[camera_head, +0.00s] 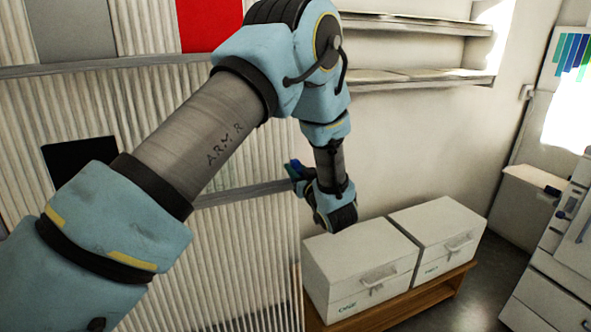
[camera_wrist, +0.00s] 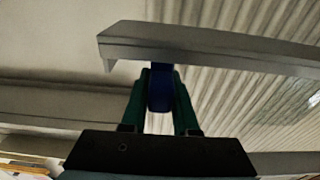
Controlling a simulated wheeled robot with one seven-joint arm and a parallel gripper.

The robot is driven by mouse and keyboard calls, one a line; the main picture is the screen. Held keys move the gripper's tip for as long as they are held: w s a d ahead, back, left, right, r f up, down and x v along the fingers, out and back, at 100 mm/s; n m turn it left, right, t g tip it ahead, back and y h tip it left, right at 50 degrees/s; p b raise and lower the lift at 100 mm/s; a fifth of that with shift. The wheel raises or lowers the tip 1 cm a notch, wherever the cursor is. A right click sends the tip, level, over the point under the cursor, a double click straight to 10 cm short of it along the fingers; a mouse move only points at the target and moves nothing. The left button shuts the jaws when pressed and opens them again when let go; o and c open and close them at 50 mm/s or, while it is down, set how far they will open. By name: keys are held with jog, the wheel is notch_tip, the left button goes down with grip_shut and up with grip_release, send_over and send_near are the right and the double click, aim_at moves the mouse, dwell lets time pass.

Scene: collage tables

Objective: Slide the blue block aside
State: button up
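The blue block (camera_wrist: 160,92) shows in the camera_wrist view at the centre, just below a grey rail (camera_wrist: 210,49). My gripper (camera_wrist: 161,76) has two green fingers, one on each side of the block. They lean inward, and their tips appear to touch its sides, with no clear gap. The block's upper end meets the rail's lower edge in the picture; how it is fixed there is hidden. In the camera_head view, my gripper (camera_head: 295,172) is at the right end of the rail (camera_head: 240,194) on the corrugated wall. The block is small and hard to separate from the fingers there.
Two white boxes (camera_head: 360,267) with handles stand on a low wooden bench (camera_head: 395,303) below my wrist. Wall shelves (camera_head: 415,76) are at the upper right. A black panel (camera_head: 78,157) is on the corrugated wall. Open floor (camera_head: 500,262) lies right of the bench.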

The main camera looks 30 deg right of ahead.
grip_shut()
dwell(0.9)
